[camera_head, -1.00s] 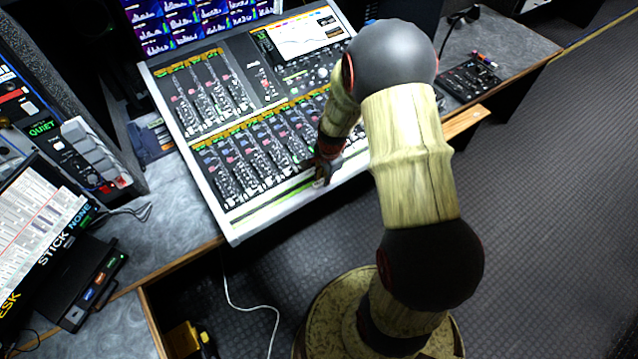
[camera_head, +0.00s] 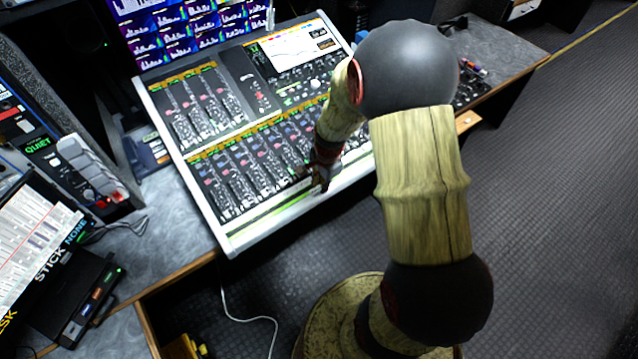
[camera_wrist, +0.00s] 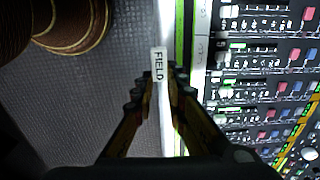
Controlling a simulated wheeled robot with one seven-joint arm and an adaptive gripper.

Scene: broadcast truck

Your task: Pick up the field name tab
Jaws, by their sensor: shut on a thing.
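The field name tab (camera_wrist: 158,66) is a small white strip with the dark word FIELD, seen in the wrist view at the front edge of the mixing console (camera_head: 250,239). My gripper (camera_wrist: 160,82) is shut on the tab, with its fingertips at the tab's lower end in that view. In the head view my gripper (camera_head: 321,184) is over the console's front rail. The tab is too small and too covered to make out there. I cannot tell whether the tab still touches the console.
Screens (camera_head: 190,30) stand behind the console. A panel with a QUIET sign (camera_head: 40,146) and a black box with coloured buttons (camera_head: 82,310) are on the left desk. A white cable (camera_head: 250,320) hangs below. The floor at right is open.

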